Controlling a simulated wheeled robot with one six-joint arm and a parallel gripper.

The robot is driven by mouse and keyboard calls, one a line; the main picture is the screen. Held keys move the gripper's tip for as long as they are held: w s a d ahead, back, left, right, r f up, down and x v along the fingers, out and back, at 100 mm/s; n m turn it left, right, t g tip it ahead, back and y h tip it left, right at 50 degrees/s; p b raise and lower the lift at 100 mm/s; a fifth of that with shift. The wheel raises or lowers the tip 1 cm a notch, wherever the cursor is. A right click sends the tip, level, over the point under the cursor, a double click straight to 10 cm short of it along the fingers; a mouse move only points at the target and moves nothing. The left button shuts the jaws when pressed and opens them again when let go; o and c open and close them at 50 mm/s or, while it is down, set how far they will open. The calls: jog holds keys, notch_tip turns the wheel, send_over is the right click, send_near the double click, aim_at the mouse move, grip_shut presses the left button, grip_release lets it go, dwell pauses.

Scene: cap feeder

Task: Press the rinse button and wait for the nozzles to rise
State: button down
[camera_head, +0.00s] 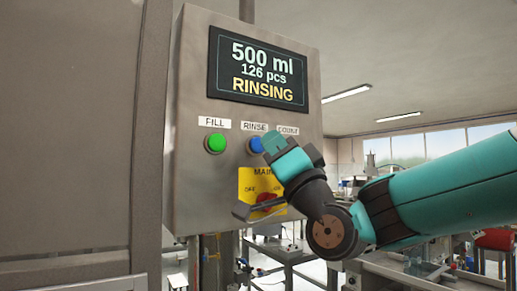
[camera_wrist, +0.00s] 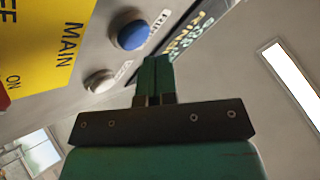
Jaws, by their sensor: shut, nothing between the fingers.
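The control panel (camera_head: 310,95) carries a dark display (camera_head: 257,67) that reads "500 ml", "126 pcs" and "RINSING". The blue rinse button (camera_head: 255,146) is partly hidden behind my wrist in the head view. In the wrist view the blue button (camera_wrist: 131,33) shows whole, up and left of the fingertips. My gripper (camera_wrist: 153,62) is shut and empty, its fingertips near the panel face between the blue button and the white count button (camera_wrist: 99,81). No contact with the blue button shows. The nozzles are not visible in either view.
A green fill button (camera_head: 215,143) sits left of the rinse button. Below is a yellow main switch plate (camera_head: 248,182) with a red knob (camera_head: 266,200), partly behind my wrist. A large grey metal wall (camera_head: 65,130) stands at the left. Benches stand behind at the right.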

jog(key=shift+s+d+b, duration=0.5)
jog(key=shift+s+d, duration=0.2)
jog(key=shift+s, duration=0.35)
jog(key=shift+s+d+b, duration=0.45)
jog(key=shift+s+d, duration=0.25)
jog(key=shift+s, duration=0.3)
